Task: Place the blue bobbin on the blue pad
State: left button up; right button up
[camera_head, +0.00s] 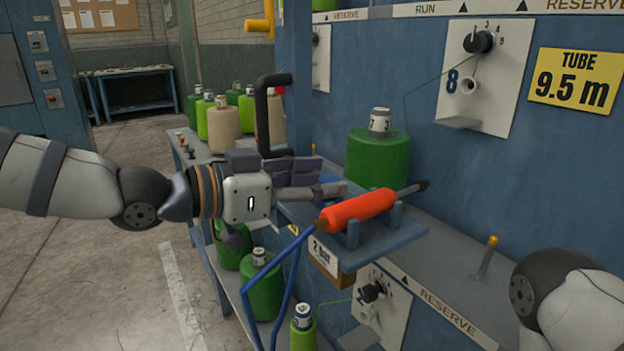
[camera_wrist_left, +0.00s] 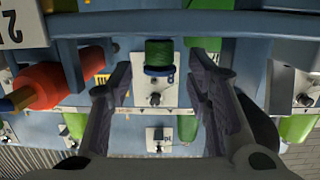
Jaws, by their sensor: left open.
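I cannot make out a blue bobbin or a distinct blue pad in either view. My left gripper (camera_head: 322,180) is open, reaching in from the left beside a blue shelf bracket (camera_head: 408,236) that holds an orange-red cylinder (camera_head: 358,209). In the left wrist view its two fingers stand wide apart (camera_wrist_left: 158,88). A dark green wound spool (camera_wrist_left: 158,52) shows beyond and between them, apart from both fingers. The orange-red cylinder also shows at the left of the wrist view (camera_wrist_left: 45,86). My right gripper is out of view; only part of that arm shows at the lower right.
A large green bobbin (camera_head: 378,162) stands behind the bracket. A black upright handle (camera_head: 262,115) rises by the left gripper. Blue hoses (camera_head: 282,285) hang below. Several green and tan bobbins (camera_head: 223,125) stand at the back left. A short peg (camera_head: 487,258) stands on the right ledge.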

pick_arm(q)
jog(key=shift+s+a+r, duration=0.1)
jog(key=shift+a+r, duration=0.1)
jog(key=p+v, duration=0.2)
jog(key=v, duration=1)
jog(key=s+d+f+n+g+y, duration=0.1)
jog(key=s+f+n+g+y, duration=0.35)
jog(key=f, duration=1.15)
jog(key=s+f+n+g+y, duration=0.1)
jog(key=s+f+n, duration=0.4)
jog(key=s+f, duration=0.75)
jog(key=s+a+f+n+g+y, duration=0.1)
jog(key=s+a+f+y, duration=0.3)
jog(key=s, duration=0.5)
jog(key=s+a+f+n+g+y, duration=0.1)
jog(key=s+a+f+g+y, duration=0.3)
jog(key=s+a+f, duration=0.4)
notch_tip(320, 180, down, 2)
jog(key=shift+s+a+f, duration=0.15)
jog(key=shift+s+a, duration=0.15)
jog(key=shift+s, duration=0.1)
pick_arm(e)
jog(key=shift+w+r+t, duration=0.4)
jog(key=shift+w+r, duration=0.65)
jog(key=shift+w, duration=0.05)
